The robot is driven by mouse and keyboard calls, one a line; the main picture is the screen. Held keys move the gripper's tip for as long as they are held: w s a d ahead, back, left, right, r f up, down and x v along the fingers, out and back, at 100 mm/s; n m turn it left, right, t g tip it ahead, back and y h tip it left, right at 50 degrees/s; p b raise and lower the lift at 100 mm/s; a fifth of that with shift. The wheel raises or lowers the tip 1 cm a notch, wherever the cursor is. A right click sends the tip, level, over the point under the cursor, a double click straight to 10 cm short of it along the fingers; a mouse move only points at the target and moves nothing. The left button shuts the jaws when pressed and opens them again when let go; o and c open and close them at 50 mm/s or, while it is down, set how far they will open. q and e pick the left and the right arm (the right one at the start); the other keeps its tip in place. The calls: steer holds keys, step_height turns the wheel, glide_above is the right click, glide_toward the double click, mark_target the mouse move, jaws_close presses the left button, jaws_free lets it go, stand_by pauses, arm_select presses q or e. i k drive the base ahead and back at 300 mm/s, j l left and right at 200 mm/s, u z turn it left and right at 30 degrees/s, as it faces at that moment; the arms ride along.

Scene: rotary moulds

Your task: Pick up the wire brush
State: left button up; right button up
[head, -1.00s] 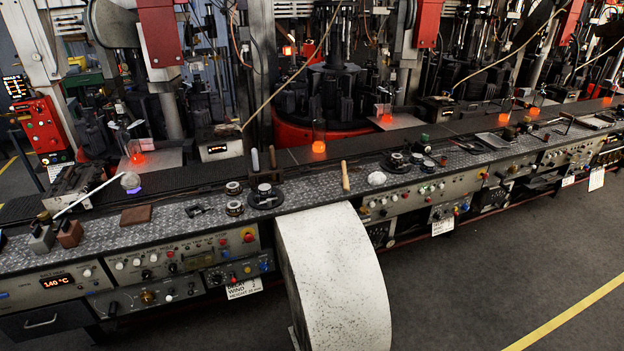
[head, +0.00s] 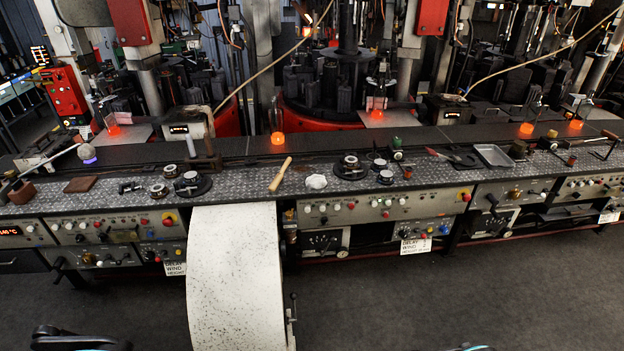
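A light wooden-handled tool (head: 280,174) lies on the metal bench top (head: 235,178), angled, just above the white curved panel. It may be the wire brush, but no bristles can be made out. A thin tool with a red end (head: 433,153) lies further right on the bench; it is too small to tell what it is. Dark parts of my own arms just show at the bottom edge, far below the bench. Neither gripper's fingers can be seen, and nothing of mine touches the bench.
The white curved panel (head: 235,275) stands out from the bench front. Round dark fittings (head: 351,166) and a white knob-like piece (head: 316,181) flank the wooden tool. Glowing orange pieces (head: 277,139) stand behind. A grey tray (head: 493,155) lies right. The floor (head: 400,300) in front is clear.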

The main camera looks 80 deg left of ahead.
mark_target(274, 188)
steer(key=i+u, duration=0.4)
steer(key=i+l+u, duration=0.1)
steer(key=i+u, duration=0.25)
steer(key=i+l+u, duration=0.25)
steer(key=u, duration=0.15)
steer(key=i+j+u, duration=0.25)
steer(key=u, duration=0.2)
steer(key=i+j+u, duration=0.1)
steer(key=i+u, duration=0.6)
steer(key=u, duration=0.15)
steer(key=i+u, duration=0.3)
steer(key=u, duration=0.15)
